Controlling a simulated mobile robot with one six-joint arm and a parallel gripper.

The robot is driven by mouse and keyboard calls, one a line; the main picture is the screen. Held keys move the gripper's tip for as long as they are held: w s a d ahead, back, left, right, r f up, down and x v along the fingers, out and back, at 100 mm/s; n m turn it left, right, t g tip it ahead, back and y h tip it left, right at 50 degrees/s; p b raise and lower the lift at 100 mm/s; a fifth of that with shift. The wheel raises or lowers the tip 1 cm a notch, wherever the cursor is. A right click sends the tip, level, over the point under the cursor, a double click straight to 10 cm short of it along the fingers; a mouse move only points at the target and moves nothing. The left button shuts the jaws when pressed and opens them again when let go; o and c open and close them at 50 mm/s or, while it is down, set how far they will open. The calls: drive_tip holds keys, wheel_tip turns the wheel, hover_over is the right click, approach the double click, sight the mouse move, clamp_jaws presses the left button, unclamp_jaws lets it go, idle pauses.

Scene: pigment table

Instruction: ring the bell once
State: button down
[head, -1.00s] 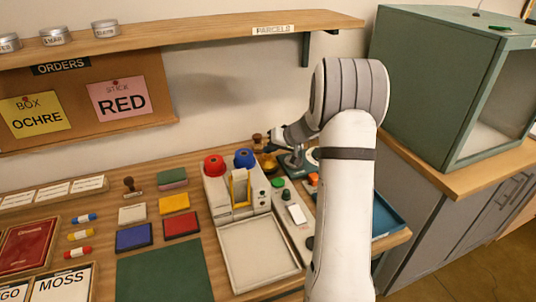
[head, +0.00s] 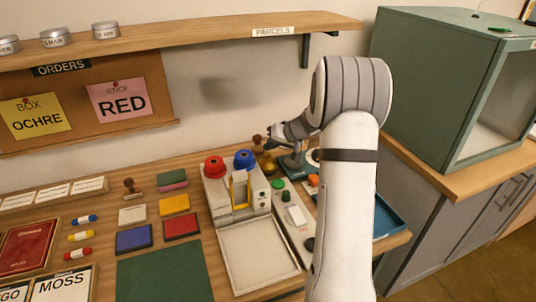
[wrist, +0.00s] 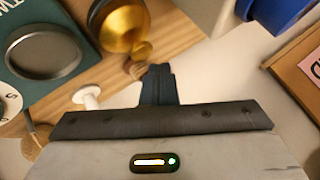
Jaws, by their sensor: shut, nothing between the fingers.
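The brass bell (head: 268,168) is small in the head view, behind the tape dispenser and below my gripper. In the wrist view the bell (wrist: 122,28) is a shiny gold cup at the top, left of centre. A small brass-coloured round part (wrist: 140,62) shows below it, just left of my fingertips. My gripper (wrist: 159,72) is shut and empty, with its dark fingers together. In the head view my gripper (head: 270,140) is small and partly hidden behind my arm. Whether the fingertips touch the bell, I cannot tell.
A dispenser with red (head: 214,167) and blue (head: 244,159) rolls stands left of my arm. A green-based device with a round dark dish (wrist: 45,53) is close to the gripper. The shelf (head: 180,38) runs above; a green cabinet (head: 420,85) stands right.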

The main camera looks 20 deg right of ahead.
sight(270, 155)
drive_tip(key=shift+r+p, duration=0.9)
drive_tip(key=shift+r, duration=1.6)
drive_tip(key=s+a+r, duration=0.1)
drive_tip(key=s+a, duration=0.1)
drive_tip(key=s+a+r+g, duration=0.1)
drive_tip(key=s+a+r, duration=0.1)
drive_tip(key=s+a, duration=0.1)
drive_tip(key=s+a+r+n+g, duration=0.1)
drive_tip(key=s+a, duration=0.1)
drive_tip(key=shift+s+a+r+p, duration=0.2)
drive_tip(key=shift+s+a+p, duration=0.05)
drive_tip(key=shift+s+p, duration=0.1)
drive_tip(key=s+a+r+g+h+p, duration=0.1)
drive_tip(key=s+a+h, duration=0.1)
drive_tip(key=s, duration=1.2)
drive_tip(key=s+a+r+n+g+h, duration=0.1)
drive_tip(key=s+a+h, duration=0.2)
drive_tip(key=s, duration=1.1)
drive_tip(key=shift+s+a+g+p, duration=0.3)
drive_tip(key=shift+a+g+p, duration=0.1)
drive_tip(key=shift+a, duration=0.35)
